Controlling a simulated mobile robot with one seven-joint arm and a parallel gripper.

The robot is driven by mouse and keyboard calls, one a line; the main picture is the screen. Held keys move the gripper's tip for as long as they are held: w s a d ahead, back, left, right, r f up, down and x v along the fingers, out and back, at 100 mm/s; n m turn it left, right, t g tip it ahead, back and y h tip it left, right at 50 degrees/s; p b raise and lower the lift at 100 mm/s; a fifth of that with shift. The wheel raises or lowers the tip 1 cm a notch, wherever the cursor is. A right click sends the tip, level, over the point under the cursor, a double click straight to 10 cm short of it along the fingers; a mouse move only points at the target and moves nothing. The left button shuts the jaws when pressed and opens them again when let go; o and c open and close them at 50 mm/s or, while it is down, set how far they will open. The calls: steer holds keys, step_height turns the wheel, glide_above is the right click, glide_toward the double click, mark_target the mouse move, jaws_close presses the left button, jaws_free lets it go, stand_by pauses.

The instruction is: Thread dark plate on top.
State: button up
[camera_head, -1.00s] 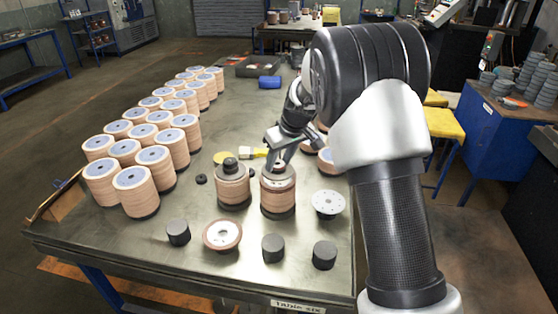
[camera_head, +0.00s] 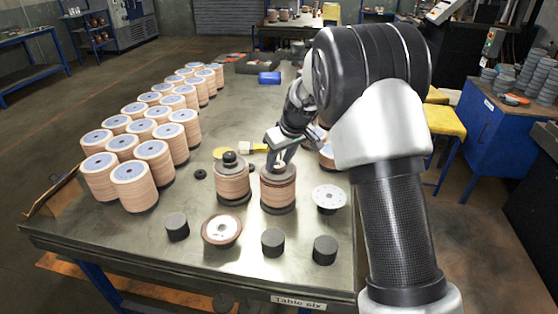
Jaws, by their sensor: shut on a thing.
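The dark plate (camera_head: 277,173) is at the top of the right-hand stack of tan flap discs (camera_head: 278,190), roughly level with it. My gripper (camera_head: 279,160) is directly above the stack with its fingers down at the plate's middle. It is shut on the dark plate, though the fingers partly hide the contact and the plate's centre. I cannot tell whether the plate rests fully on the stack.
Black cylinders (camera_head: 273,242), a brown-rimmed disc (camera_head: 221,229) and a pale perforated disc (camera_head: 329,198) lie in front and right. Rows of tan disc stacks (camera_head: 134,187) fill the table's left. A yellow-handled brush (camera_head: 255,148) and blue item (camera_head: 269,78) lie behind.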

steer(key=o, duration=1.4)
steer(key=shift+o, duration=0.4)
steer(key=shift+f, duration=0.1)
steer(key=v, duration=1.7)
steer(key=shift+s+r, duration=0.2)
steer(key=shift+r, duration=0.05)
steer(key=shift+d, duration=0.1)
